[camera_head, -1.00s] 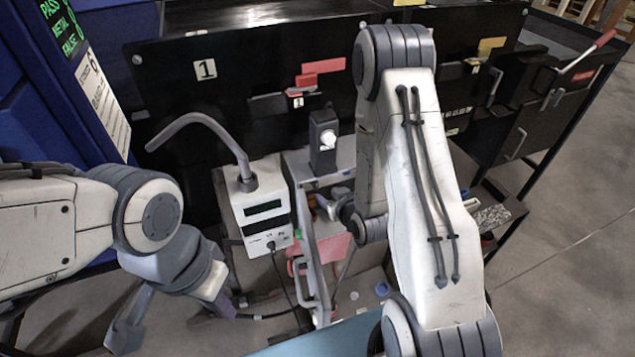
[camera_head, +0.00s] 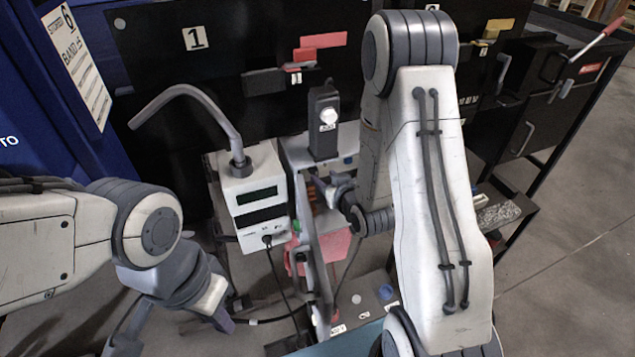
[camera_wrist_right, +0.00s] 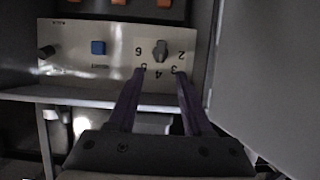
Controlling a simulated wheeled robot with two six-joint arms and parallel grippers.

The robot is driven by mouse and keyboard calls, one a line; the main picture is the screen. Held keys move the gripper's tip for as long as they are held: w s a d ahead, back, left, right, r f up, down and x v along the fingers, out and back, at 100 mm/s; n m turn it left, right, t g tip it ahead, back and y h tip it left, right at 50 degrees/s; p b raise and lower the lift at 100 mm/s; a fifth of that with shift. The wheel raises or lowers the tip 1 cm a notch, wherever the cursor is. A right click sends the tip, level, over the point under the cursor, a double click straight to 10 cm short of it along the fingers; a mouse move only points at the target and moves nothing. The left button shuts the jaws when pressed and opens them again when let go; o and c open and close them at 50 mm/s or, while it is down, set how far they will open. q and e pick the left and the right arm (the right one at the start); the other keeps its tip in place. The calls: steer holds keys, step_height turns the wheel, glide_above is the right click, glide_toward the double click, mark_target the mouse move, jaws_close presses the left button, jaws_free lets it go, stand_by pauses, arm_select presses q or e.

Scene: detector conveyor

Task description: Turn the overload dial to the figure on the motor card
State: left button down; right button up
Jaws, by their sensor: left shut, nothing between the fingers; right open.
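The overload dial is a small grey knob (camera_wrist_right: 160,50) on a pale panel in the right wrist view. Figures 2 to 6 are printed around it, upside down in that view; I cannot tell which one it points to. My right gripper (camera_wrist_right: 161,72) is open, its two purple fingers reaching toward the dial, apart from it as far as I can tell. In the head view the right gripper (camera_head: 332,188) is small and partly hidden beside my arm. My left gripper (camera_head: 224,321) is shut and empty at the lower left. I cannot make out a motor card.
A white box with a display (camera_head: 255,195) and a bent grey tube stands left of the right gripper. A black post (camera_head: 323,125) stands behind. A blue cabinet with a printed card (camera_head: 75,62) is at left.

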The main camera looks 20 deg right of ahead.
mark_target(316, 171)
steer(key=shift+w+f+b, duration=0.5)
steer(key=shift+w+b, duration=0.1)
steer(key=shift+b, duration=2.1)
steer(key=shift+w+r, duration=0.1)
steer(key=shift+w, duration=0.1)
steer(key=x, duration=0.3)
steer(key=shift+w, duration=0.25)
steer(key=shift+w+f+p, duration=0.3)
steer(key=shift+w+f, duration=0.05)
steer(key=shift+w, duration=0.25)
jaws_close()
